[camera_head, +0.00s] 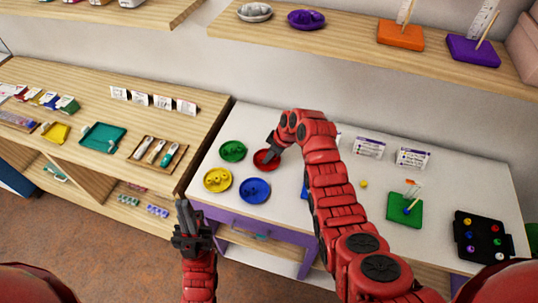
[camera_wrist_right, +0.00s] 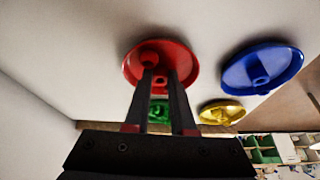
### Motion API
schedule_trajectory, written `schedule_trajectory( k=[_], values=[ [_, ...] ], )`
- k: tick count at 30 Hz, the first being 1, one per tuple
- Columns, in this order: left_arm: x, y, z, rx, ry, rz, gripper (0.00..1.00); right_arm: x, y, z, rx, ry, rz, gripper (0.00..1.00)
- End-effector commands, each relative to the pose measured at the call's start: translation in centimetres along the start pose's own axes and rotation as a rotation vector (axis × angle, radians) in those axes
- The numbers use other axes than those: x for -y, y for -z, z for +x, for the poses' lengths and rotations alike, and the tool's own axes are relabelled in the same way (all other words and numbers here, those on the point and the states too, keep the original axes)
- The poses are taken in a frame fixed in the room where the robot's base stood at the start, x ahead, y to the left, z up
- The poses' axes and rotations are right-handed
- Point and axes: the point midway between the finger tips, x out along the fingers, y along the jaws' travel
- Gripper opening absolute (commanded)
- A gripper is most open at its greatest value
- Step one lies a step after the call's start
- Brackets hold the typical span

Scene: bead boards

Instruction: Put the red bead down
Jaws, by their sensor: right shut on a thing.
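The red dish (camera_head: 260,163) stands on the white table, partly hidden by my right gripper (camera_head: 270,153). It fills the upper middle of the right wrist view (camera_wrist_right: 187,62). My right gripper's fingertips (camera_wrist_right: 161,76) are over the dish, shut on a red bead. A round red bead (camera_wrist_right: 148,58) shows at the tips there; whether it touches the dish I cannot tell. Another small red shape lies between the fingers. My left gripper (camera_head: 183,207) is away from the dishes, in front of the table; its finger gap is unclear.
Green (camera_head: 233,151), yellow (camera_head: 217,180) and blue (camera_head: 255,190) dishes with beads stand close around the red one. To the right are a green board with a peg (camera_head: 404,210), a loose yellow bead (camera_head: 364,184) and a black bead tray (camera_head: 483,238). A shelf (camera_head: 350,38) hangs behind.

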Motion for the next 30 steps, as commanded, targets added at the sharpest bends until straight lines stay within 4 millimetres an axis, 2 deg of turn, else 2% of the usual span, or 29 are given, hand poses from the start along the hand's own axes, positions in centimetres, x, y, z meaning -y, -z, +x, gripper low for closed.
schedule_trajectory(
  k=[3,4,8,16,20,22,26,30],
  values=[
    [0.0,-0.1,-0.6,0.000,0.000,0.000,0.00,0.0,-0.2,0.4,0.001,0.000,0.001,0.00],
    [0.0,-0.1,-0.4,0.000,0.000,0.000,0.00,0.0,-0.2,0.3,0.001,0.001,0.001,0.28],
    [0.0,-0.1,-0.3,0.000,0.000,0.000,0.00,0.0,-0.1,0.2,0.001,0.001,0.001,0.52],
    [0.0,0.0,-0.3,0.000,0.000,0.000,0.00,0.0,-0.1,0.2,0.001,0.001,0.001,0.53],
    [0.0,0.1,0.4,0.000,0.000,0.000,0.00,0.0,0.1,-0.4,0.000,0.000,0.001,0.53],
    [0.0,-0.1,-0.3,0.000,0.000,0.000,0.00,-0.1,-0.1,-0.5,0.000,0.001,0.001,0.53],
    [-0.1,-0.2,-1.0,0.000,0.000,0.000,0.00,-0.1,-0.1,-2.1,-0.002,-0.002,0.000,0.53],
    [-0.1,-0.4,-2.1,0.000,0.000,0.000,0.00,-0.2,-0.2,-4.9,-0.003,-0.006,0.001,0.53]
  ],
)
